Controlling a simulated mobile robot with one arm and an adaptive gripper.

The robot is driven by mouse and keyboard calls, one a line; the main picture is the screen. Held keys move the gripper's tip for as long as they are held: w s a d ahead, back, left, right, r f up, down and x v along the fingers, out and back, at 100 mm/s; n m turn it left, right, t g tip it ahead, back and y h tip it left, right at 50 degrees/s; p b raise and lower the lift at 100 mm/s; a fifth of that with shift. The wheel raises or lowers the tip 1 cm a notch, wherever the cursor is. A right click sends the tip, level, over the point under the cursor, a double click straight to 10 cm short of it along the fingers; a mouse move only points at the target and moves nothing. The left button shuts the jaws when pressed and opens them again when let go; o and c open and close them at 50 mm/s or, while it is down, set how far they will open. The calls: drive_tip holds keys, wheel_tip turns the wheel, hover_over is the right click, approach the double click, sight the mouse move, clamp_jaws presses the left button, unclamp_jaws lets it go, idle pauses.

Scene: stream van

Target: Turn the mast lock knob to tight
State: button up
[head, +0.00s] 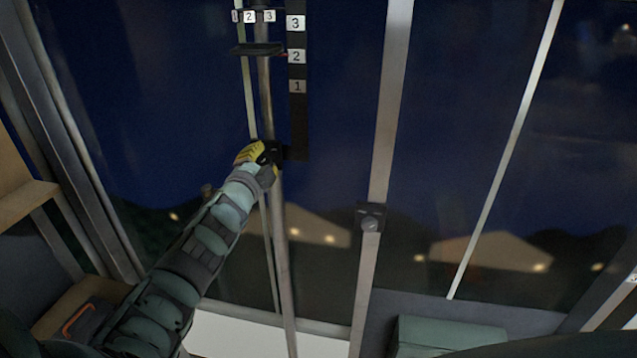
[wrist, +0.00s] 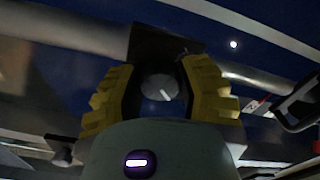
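My gripper (head: 272,152), with yellow fingers, is at the grey mast pole (head: 280,245) in the head view and covers what lies behind it there. In the wrist view, a round grey knob (wrist: 159,88) with a pale slanted mark sits in front of a black block (wrist: 160,42) on the pole. The fingers of my gripper (wrist: 160,80) stand on either side of the knob. I cannot tell whether their dark inner pads touch it.
A black strip with plates 3, 2 and 1 (head: 297,87) hangs beside the pole. A dark flat bracket (head: 258,48) is higher on the pole. Another grey knob (head: 370,223) is on the window post to the right. A green padded object (head: 450,333) lies at lower right.

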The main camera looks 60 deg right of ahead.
drive_tip(key=o, duration=0.5)
drive_tip(key=shift+s+a+f, duration=0.1)
drive_tip(key=shift+a, duration=0.35)
drive_tip(key=v, duration=1.1)
